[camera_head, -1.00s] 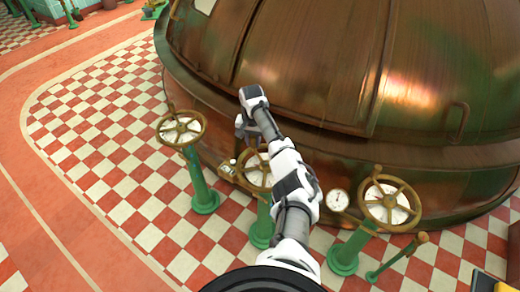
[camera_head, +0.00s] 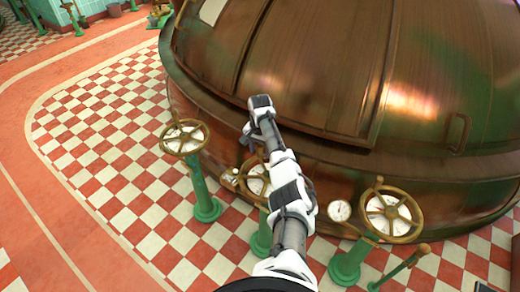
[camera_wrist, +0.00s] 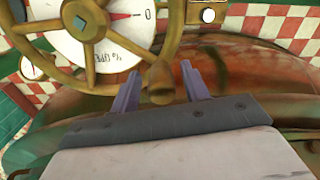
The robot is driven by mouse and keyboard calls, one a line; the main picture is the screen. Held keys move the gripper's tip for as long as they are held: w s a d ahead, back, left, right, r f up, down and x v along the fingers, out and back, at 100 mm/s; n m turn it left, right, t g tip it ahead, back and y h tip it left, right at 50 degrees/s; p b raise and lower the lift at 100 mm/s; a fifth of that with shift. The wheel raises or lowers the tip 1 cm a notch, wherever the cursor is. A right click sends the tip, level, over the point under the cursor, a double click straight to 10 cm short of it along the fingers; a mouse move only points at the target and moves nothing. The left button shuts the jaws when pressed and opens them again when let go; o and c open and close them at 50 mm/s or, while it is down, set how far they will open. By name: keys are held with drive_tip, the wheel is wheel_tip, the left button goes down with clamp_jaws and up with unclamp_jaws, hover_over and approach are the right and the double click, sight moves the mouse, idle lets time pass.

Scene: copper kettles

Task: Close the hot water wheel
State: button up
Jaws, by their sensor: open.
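Three brass handwheels stand on green posts: a left wheel (camera_head: 184,137), a middle wheel (camera_head: 257,180) partly hidden behind my arm, and a right wheel (camera_head: 391,211). No readable label shows which is the hot water wheel. My gripper (camera_head: 249,138) is above the middle wheel. In the wrist view, my gripper (camera_wrist: 160,72) is open, with two purple fingers apart. A brass wheel (camera_wrist: 90,65) with a white dial (camera_wrist: 112,28) fills the upper left. Its brass handle knob (camera_wrist: 158,88) appears between the fingers; contact cannot be told.
A large copper kettle (camera_head: 320,80) stands right behind the wheels. A small round gauge (camera_head: 340,210) sits left of the right wheel. A short green lever post (camera_head: 400,266) stands at lower right. The checkered floor (camera_head: 110,150) at left is clear.

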wheel_tip(320, 180, up, 14)
drive_tip(key=b, duration=0.2)
idle(0.4)
